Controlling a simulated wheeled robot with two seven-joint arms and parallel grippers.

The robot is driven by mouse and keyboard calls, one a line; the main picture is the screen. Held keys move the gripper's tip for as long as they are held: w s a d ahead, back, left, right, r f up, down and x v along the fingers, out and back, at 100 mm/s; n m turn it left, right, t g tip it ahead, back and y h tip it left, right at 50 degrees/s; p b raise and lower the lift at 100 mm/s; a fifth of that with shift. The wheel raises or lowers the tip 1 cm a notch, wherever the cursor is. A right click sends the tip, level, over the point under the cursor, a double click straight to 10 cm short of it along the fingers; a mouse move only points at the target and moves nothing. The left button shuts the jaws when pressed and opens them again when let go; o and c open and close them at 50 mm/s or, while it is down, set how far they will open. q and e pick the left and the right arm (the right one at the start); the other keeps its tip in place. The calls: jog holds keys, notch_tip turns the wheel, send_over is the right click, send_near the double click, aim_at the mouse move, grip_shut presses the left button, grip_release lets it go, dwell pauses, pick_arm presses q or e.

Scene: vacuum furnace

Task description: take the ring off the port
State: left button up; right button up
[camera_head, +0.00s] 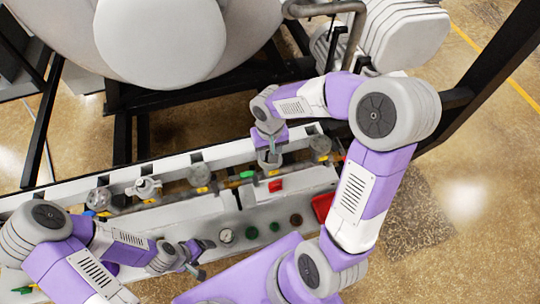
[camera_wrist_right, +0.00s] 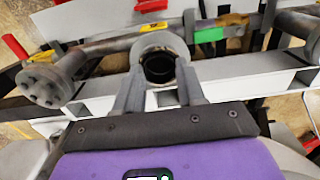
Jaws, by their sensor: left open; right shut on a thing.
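My right gripper (camera_wrist_right: 160,88) is shut on a light grey ring (camera_wrist_right: 152,42) in the right wrist view. The ring surrounds a dark round port (camera_wrist_right: 158,70), with a finger on each side; I cannot tell whether it is seated on the port or lifted a little. In the head view my right gripper (camera_head: 269,154) reaches down onto the pipe row, and it hides most of the ring and port there. My left gripper (camera_head: 195,255) is open and empty near the front of the panel.
A pipe row with several flanged fittings, such as a flange (camera_head: 199,176) and a pale fitting (camera_head: 146,187), runs along white beams. The furnace (camera_head: 160,40) stands behind.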

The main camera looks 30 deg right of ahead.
jog(key=shift+s+f, duration=0.1)
jog(key=shift+s, duration=0.05)
jog(key=shift+r+p, duration=0.3)
jog(key=shift+r, duration=0.1)
jog(key=shift+r+p, duration=1.95)
jog(key=shift+r, duration=0.7)
